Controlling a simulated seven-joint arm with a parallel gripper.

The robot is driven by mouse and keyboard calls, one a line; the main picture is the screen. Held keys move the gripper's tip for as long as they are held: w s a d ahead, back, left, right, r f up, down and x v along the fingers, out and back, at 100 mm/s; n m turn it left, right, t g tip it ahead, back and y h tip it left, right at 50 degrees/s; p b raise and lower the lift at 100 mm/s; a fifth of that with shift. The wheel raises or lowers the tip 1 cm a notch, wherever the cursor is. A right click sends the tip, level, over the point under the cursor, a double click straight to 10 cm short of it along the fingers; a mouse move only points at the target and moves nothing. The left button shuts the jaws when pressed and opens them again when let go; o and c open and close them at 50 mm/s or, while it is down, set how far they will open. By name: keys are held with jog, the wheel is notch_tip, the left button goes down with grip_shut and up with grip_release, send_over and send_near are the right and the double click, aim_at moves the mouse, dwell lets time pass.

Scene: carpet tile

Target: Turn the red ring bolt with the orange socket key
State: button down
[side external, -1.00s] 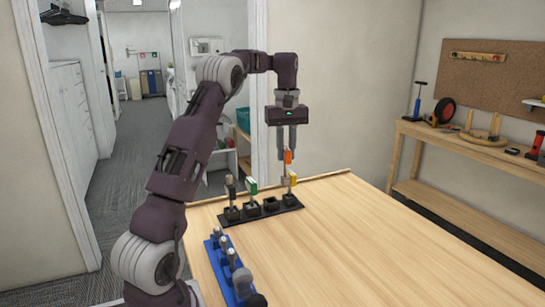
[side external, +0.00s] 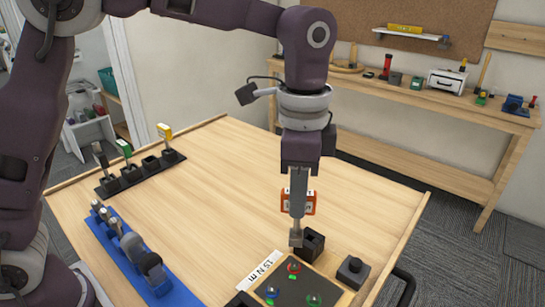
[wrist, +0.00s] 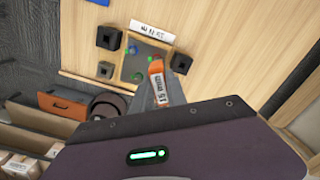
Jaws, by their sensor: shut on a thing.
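My gripper (side external: 298,205) is shut on the orange socket key (side external: 310,203), whose grey shaft points down. In the side external view the socket end hangs a little above the red ring bolt (side external: 293,267) and looks apart from it. The bolt sits at the back of a dark panel with a wooden frame (side external: 331,284). In the wrist view the orange key (wrist: 157,85) is between my fingers and shows a printed label.
A green ring bolt (side external: 313,299) and a blue one (side external: 271,292) share the panel. A black open box (side external: 312,243) and a black block (side external: 352,272) stand close by. A black key rack (side external: 140,176) and a blue tool rack (side external: 128,250) are at left. The table middle is clear.

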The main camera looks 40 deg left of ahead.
jog(key=shift+s+d+m, duration=0.3)
jog(key=shift+s+d, duration=0.05)
jog(key=shift+d, duration=0.05)
